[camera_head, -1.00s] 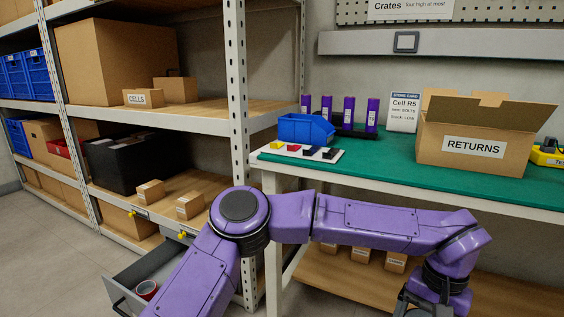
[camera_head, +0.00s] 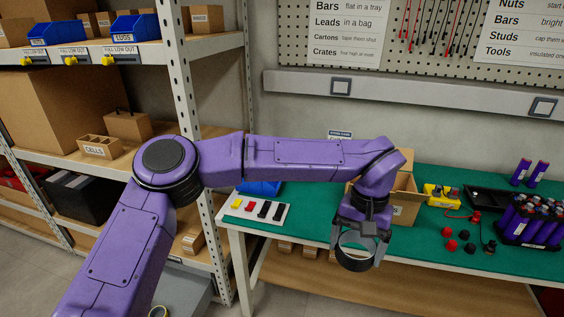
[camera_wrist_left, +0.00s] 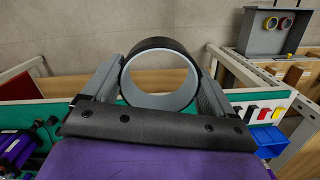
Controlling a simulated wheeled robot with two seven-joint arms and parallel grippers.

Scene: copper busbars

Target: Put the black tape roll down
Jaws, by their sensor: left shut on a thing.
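The black tape roll (camera_head: 341,253) is a ring with a dark outer face and a grey inner core. My left gripper (camera_head: 358,250) is shut on it and holds it in front of the bench's front edge. In the left wrist view the roll (camera_wrist_left: 134,63) sits between the two fingers of the gripper (camera_wrist_left: 160,80), its open ring facing the camera. No surface touches the roll from below in either view. My right gripper is not in view.
The green bench top (camera_head: 315,213) has a white board with coloured caps (camera_head: 259,210), a partly hidden carton (camera_head: 404,200), loose red and black caps and a crate of purple cells (camera_head: 530,222). A grey drawer with tape rolls (camera_wrist_left: 273,32) shows in the wrist view.

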